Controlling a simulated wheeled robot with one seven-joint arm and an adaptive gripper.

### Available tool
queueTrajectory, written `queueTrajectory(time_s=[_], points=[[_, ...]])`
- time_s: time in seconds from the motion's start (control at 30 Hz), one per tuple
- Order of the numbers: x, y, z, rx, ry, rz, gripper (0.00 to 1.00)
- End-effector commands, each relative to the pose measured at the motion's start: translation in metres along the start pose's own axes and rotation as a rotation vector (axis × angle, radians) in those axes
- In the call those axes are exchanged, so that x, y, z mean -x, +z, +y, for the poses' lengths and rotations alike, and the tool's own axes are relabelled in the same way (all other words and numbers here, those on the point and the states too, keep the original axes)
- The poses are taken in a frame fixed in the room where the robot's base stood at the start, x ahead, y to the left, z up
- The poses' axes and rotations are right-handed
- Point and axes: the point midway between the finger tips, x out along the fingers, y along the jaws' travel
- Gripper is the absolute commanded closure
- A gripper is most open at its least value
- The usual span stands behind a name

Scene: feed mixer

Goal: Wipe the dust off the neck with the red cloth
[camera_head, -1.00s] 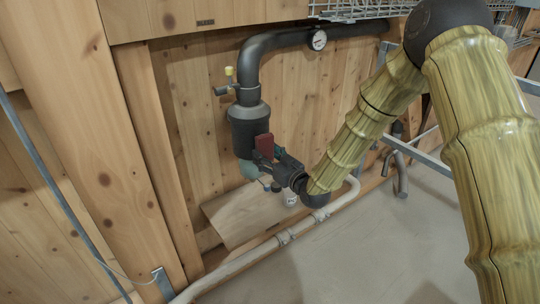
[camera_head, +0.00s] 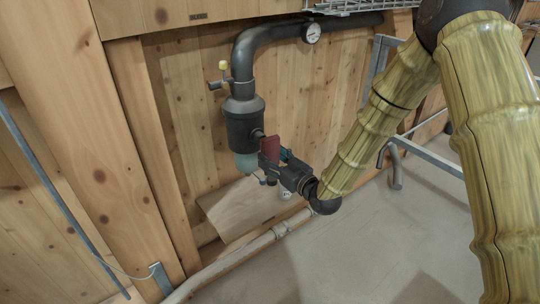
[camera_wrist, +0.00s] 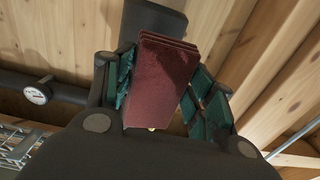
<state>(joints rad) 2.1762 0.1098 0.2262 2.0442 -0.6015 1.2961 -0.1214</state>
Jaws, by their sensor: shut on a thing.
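My gripper (camera_head: 277,158) is shut on the red cloth (camera_head: 270,147), a dark red folded pad. In the wrist view the cloth (camera_wrist: 160,80) stands between the green finger pads. The dark vessel (camera_head: 242,124) hangs below the bent black pipe, with a lighter sloped collar (camera_head: 243,104) and a pale green bowl (camera_head: 246,162) underneath. Which part is the neck is not clear. The cloth is just right of the vessel's lower body; I cannot tell whether they touch. No dust can be made out at this size.
The black pipe (camera_head: 268,42) carries a round gauge (camera_head: 311,33). A small yellow-topped valve (camera_head: 219,76) sticks out left of the vessel. A tilted wooden board (camera_head: 236,210) and a pale floor pipe (camera_head: 245,252) lie below.

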Motion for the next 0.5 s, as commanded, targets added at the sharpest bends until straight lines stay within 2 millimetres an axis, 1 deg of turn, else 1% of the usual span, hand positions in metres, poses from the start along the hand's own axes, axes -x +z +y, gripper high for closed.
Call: queueTrajectory(time_s=[0.37,0.5], points=[[0.0024,0.0000,0.0000,0.000,0.000,0.000,0.80],[0.0073,0.0001,0.0000,-0.001,0.001,-0.001,0.80]])
